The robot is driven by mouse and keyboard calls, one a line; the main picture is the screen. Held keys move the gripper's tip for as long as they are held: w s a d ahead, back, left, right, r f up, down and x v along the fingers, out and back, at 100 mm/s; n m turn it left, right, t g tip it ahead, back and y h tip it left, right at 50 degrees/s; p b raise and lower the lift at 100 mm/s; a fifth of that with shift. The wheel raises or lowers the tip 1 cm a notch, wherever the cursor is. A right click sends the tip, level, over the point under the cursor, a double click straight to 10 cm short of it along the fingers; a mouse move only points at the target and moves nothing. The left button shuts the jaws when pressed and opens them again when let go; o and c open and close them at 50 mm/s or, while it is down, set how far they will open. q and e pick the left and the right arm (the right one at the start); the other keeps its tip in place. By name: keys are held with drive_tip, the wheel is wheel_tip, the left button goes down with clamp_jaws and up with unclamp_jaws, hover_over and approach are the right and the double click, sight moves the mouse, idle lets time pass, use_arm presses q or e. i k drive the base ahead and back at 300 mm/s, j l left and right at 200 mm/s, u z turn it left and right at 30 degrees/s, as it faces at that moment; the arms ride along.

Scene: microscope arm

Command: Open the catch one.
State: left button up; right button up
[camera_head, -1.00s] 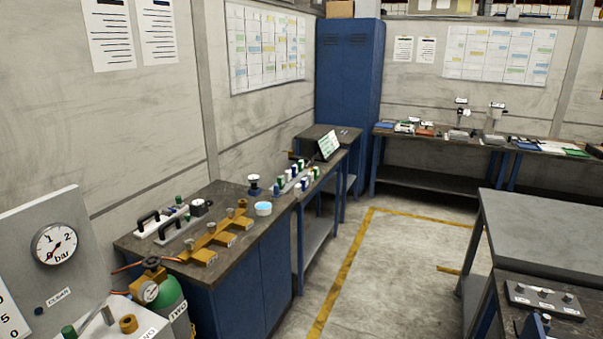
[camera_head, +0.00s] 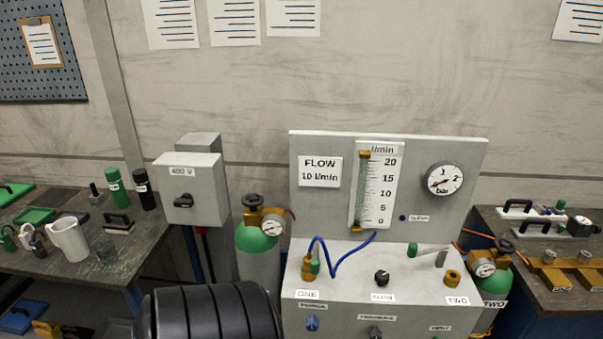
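A grey panel unit (camera_head: 370,280) stands in front of me. The label ONE (camera_head: 307,294) is on its left top. Behind that label is a brass fitting (camera_head: 308,265) with a blue hose (camera_head: 335,255) at it. A small green-tipped part (camera_head: 315,267), apparently the catch at ONE, sits close beside the fitting; its exact position is too small to tell. At the right, beside the label TWO (camera_head: 457,300), a green-tipped lever (camera_head: 428,250) lies stretched to the left, apart from a brass ring (camera_head: 452,277). Neither gripper is in view.
Green-topped cylinders stand left (camera_head: 260,240) and right (camera_head: 487,290) of the unit. A flow tube (camera_head: 376,190) and dial gauge (camera_head: 443,180) are on its back panel. A black ribbed body (camera_head: 210,312) fills the lower left foreground. Side benches hold mugs, bottles and fittings.

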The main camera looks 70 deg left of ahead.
sight(314, 269)
drive_tip(key=u, duration=1.7)
